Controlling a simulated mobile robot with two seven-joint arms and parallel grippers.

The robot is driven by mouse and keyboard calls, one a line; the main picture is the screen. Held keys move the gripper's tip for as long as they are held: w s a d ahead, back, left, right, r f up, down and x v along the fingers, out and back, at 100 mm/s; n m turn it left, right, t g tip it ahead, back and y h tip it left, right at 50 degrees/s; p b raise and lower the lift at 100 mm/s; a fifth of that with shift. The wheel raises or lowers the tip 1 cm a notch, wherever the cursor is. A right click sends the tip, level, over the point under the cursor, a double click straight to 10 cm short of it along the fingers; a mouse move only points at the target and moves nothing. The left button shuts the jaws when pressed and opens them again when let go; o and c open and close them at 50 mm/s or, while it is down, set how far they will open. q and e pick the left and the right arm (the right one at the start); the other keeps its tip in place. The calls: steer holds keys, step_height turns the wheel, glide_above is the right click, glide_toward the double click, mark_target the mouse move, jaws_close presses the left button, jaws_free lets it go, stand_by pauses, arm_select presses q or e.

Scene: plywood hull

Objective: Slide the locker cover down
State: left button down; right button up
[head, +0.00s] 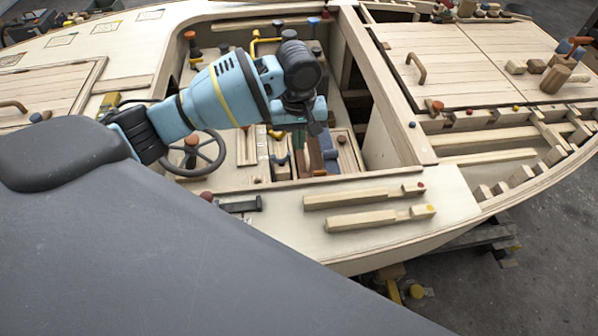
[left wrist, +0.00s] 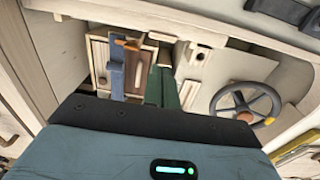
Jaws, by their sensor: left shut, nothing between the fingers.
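My left gripper (head: 314,122) hangs over the open cockpit at the end of the blue arm, its dark tip pointing down. It is shut and holds nothing. In the left wrist view a small pale wooden locker front (left wrist: 101,50) with an orange-brown handle (left wrist: 128,45) stands beyond the gripper body, apart from it. I cannot tell for sure whether this front is the locker cover. My right gripper is not in view.
A steering wheel (head: 196,153) stands at the cockpit's left; it also shows in the left wrist view (left wrist: 246,108). The cockpit's wooden side walls (head: 385,135) enclose the arm. Two wooden bars (head: 362,197) lie on the near deck. A yellow handle (head: 256,42) stands at the back.

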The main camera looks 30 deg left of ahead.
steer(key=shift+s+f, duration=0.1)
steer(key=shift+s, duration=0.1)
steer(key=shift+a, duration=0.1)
arm_select(q)
step_height(320, 180, down, 13)
steer(key=shift+s+r+b, duration=0.1)
steer(key=shift+b, duration=0.95)
steer(key=shift+f, duration=0.5)
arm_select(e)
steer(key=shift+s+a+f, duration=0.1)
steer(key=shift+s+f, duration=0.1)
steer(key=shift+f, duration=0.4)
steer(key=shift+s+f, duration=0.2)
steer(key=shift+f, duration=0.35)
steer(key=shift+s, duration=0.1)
arm_select(q)
steer(key=shift+f, duration=0.1)
